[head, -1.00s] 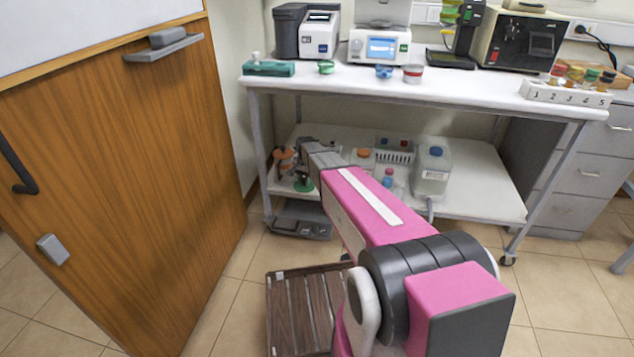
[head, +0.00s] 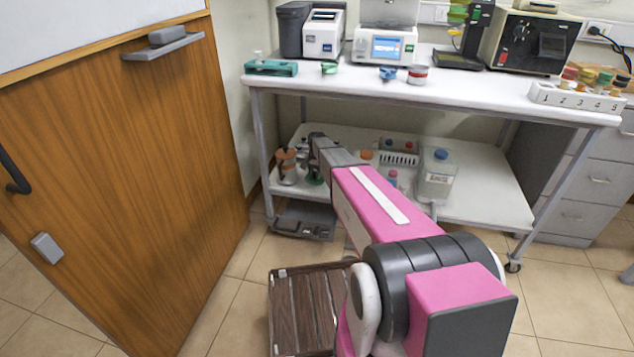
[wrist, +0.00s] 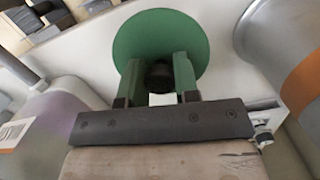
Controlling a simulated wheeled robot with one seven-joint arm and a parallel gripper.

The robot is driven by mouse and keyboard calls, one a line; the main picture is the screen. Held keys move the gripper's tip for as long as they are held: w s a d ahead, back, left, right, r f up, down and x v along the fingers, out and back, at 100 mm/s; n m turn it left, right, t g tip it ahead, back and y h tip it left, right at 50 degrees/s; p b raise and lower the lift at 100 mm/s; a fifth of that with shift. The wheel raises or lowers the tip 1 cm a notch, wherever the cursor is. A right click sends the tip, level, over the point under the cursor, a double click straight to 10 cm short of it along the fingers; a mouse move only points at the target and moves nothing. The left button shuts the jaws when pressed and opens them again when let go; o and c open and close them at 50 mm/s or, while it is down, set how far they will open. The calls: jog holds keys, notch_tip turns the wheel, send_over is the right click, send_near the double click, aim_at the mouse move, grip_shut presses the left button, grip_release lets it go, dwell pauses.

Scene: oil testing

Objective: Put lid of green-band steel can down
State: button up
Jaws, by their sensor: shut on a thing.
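The green round lid (wrist: 160,38) with a dark knob fills the upper middle of the wrist view. My gripper (wrist: 158,76) is shut on the knob, with one finger on each side of it.
A steel can with an orange band (wrist: 303,84) stands close at the right in the wrist view. A clear bottle (wrist: 48,120) is at the left. Bottles and a canister (head: 436,180) stand on the lower shelf (head: 480,200). The table top (head: 470,90) is above.

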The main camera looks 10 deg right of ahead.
jog(key=shift+w+d+f, duration=0.2)
jog(key=shift+d+f, duration=0.15)
jog(key=shift+d, duration=0.15)
jog(key=shift+f, duration=1.95)
jog(key=shift+f, duration=0.15)
jog(key=o, duration=0.9)
jog(key=r, duration=0.8)
jog(key=w+r, duration=0.1)
jog(key=r, duration=0.3)
jog(key=shift+d, duration=0.4)
jog(key=s+r+n, duration=0.2)
jog(key=s, duration=1)
jog(key=s+r+n, duration=0.2)
jog(key=s+r, duration=0.1)
jog(key=s, duration=1)
jog(key=s+r+n+t, duration=0.1)
jog(key=s+r+n, duration=0.1)
jog(key=s, duration=1.1)
jog(key=shift+s+a+r+h, duration=0.15)
jog(key=shift+a+h, duration=0.25)
